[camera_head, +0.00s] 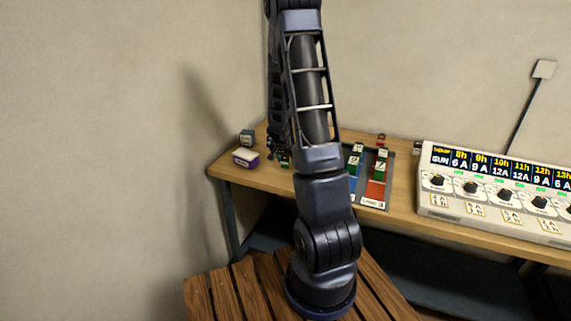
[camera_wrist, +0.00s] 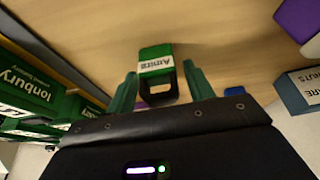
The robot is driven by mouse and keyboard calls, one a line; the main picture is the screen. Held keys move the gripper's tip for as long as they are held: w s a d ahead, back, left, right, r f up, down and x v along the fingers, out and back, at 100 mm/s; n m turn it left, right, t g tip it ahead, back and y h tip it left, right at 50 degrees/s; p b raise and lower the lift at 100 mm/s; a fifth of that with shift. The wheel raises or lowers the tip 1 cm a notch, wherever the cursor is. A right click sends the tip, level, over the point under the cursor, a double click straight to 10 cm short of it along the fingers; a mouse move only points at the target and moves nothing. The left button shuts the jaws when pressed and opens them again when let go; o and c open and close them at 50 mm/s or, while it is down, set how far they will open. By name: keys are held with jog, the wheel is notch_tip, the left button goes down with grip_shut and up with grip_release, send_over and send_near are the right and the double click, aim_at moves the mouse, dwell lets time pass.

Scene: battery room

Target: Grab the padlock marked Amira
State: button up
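The padlock marked Amira (camera_wrist: 155,54) is green with a white label and a dark shackle loop. It shows in the middle of the wrist view, over the wooden bench top. My gripper (camera_wrist: 159,70) is open, with one green finger on each side of the padlock. A small gap shows at the right finger; the left finger looks very close to it. I cannot tell whether the fingertips are level with the padlock's body. In the head view my arm hides most of this area; only a bit of green shows beside my gripper (camera_head: 275,148).
Green Ionbury packs (camera_wrist: 30,85) stand at left in the wrist view. A blue-grey box (camera_wrist: 302,90) and a purple item (camera_wrist: 298,18) are at right. In the head view, trays (camera_head: 375,192) with packs and a white charger panel (camera_head: 490,190) stand right of my arm.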

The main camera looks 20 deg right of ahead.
jog(key=c, duration=0.8)
jog(key=shift+r, duration=0.1)
